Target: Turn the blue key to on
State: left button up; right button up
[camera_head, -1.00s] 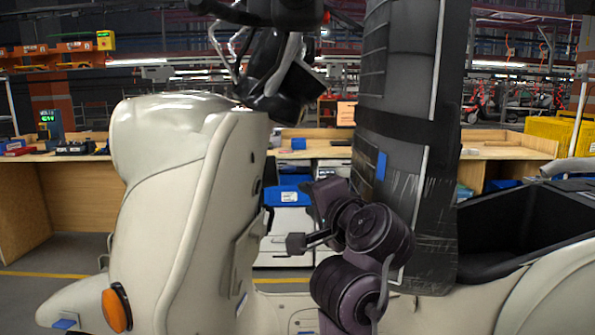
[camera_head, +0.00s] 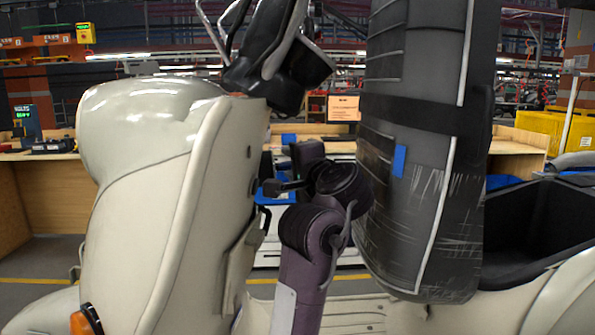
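A cream scooter front panel (camera_head: 205,190) fills the left of the head view. Its inner side faces right, towards my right gripper (camera_head: 272,188). That gripper is dark and seen side-on, with its fingertips pointing left, close to the panel's inner face. I cannot tell whether they touch it. Its fingers overlap from here, so their opening cannot be judged. I cannot make out the blue key for certain. Blue shows around the fingertips, but blue bins stand behind them. My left gripper is out of view.
A tall, dark, wrapped scooter seat (camera_head: 415,130) stands just right of my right arm. Dark handlebar parts (camera_head: 275,65) hang above the panel. An open black compartment (camera_head: 540,225) is at the right. Wooden workbenches (camera_head: 50,200) stand behind.

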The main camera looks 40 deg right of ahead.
jog(key=shift+w, duration=0.15)
grip_shut()
jog(key=c, duration=0.6)
grip_release()
jog(key=shift+c, duration=0.2)
grip_shut()
